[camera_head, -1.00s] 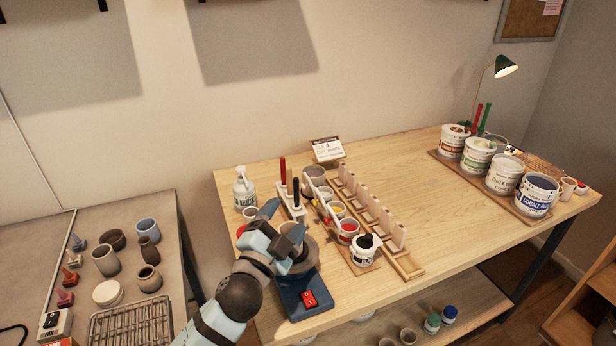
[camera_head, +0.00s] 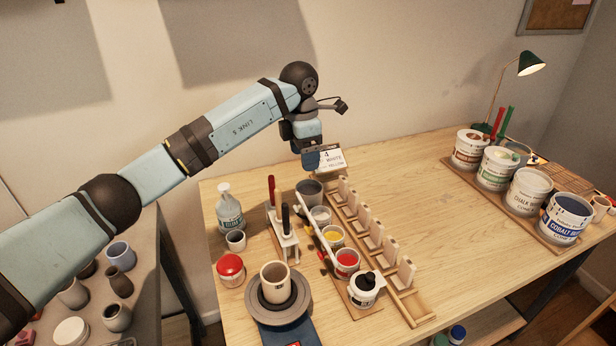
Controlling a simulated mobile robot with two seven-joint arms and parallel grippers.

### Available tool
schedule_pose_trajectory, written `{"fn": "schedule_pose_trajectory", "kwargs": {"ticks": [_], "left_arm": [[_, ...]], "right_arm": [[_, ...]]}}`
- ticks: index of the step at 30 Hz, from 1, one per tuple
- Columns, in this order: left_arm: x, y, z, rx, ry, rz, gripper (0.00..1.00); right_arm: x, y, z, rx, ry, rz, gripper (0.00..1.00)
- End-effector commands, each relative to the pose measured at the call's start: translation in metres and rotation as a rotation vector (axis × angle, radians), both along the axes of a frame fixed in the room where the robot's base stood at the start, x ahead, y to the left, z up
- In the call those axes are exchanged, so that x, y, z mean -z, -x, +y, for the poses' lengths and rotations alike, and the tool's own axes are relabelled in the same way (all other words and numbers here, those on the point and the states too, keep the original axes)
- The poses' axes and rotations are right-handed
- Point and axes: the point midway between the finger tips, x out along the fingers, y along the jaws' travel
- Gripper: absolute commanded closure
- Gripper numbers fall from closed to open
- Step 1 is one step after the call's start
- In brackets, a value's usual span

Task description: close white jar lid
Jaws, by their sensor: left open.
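A small white jar (camera_head: 320,216) stands in the row of paint jars on the wooden table, between a grey cup and the yellow jar (camera_head: 333,238). Its top looks pale, and I cannot tell whether a lid covers it. My left gripper (camera_head: 311,163) points down above the back of the table, beyond the jar row and in front of a card that lists white and yellow. It is open, and I see nothing held in it. My right gripper is not in view.
A red jar (camera_head: 347,263) and a black-topped jar (camera_head: 366,288) continue the row. A wooden rack (camera_head: 372,240) stands to its right, a tool holder (camera_head: 283,235) to its left. A cup (camera_head: 275,283) sits on the wheel. Large tubs, one chalk white (camera_head: 526,192), stand right. The table's middle is clear.

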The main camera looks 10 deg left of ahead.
Motion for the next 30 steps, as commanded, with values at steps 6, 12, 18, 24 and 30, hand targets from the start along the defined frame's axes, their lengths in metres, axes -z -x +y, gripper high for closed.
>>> {"fn": "schedule_pose_trajectory", "kwargs": {"ticks": [6, 12, 18, 24, 30], "left_arm": [[-0.001, -0.003, 0.013, -0.015, -0.065, 0.008, 0.30], [0.031, -0.002, 0.012, -0.014, -0.061, 0.010, 0.30], [0.075, -0.001, 0.011, -0.014, -0.059, 0.011, 0.30], [0.110, -0.001, 0.011, -0.014, -0.059, 0.008, 0.30], [0.127, -0.001, 0.011, -0.013, -0.058, 0.006, 0.30]], "right_arm": [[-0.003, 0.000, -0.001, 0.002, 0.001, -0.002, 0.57], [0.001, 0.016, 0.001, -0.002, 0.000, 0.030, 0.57], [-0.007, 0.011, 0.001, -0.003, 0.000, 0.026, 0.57], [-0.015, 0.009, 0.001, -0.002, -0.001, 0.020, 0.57], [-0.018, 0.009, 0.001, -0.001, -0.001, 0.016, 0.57]]}}
